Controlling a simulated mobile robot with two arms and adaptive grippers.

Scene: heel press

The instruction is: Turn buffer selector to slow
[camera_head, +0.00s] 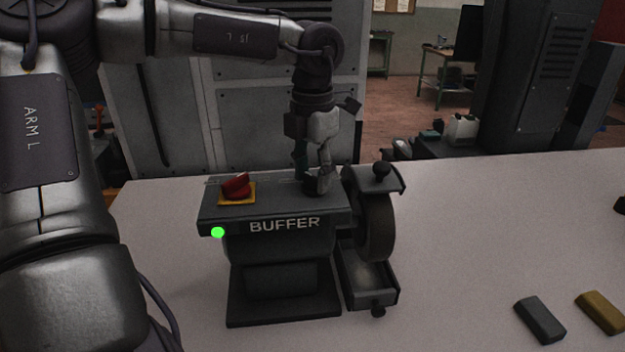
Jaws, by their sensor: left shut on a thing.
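The grey buffer (285,240) stands upright on the pale bench, with BUFFER lettered on its front. A red switch (236,185) on a yellow plate sits on its top at the left. A green lamp (218,232) glows at the front left corner. My left gripper (316,184) points down onto the right part of the buffer's top. Its fingers are shut on a small dark knob there, seemingly the selector. The fingers hide most of this knob, so its setting and marks cannot be read. My right gripper is not in view.
The buffing wheel (377,225), with its guard and tray, is close to the right of my left gripper. A grey block (540,320) and a yellow-brown block (601,312) lie at the front right. The bench (470,230) between is clear. A grey cabinet stands behind.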

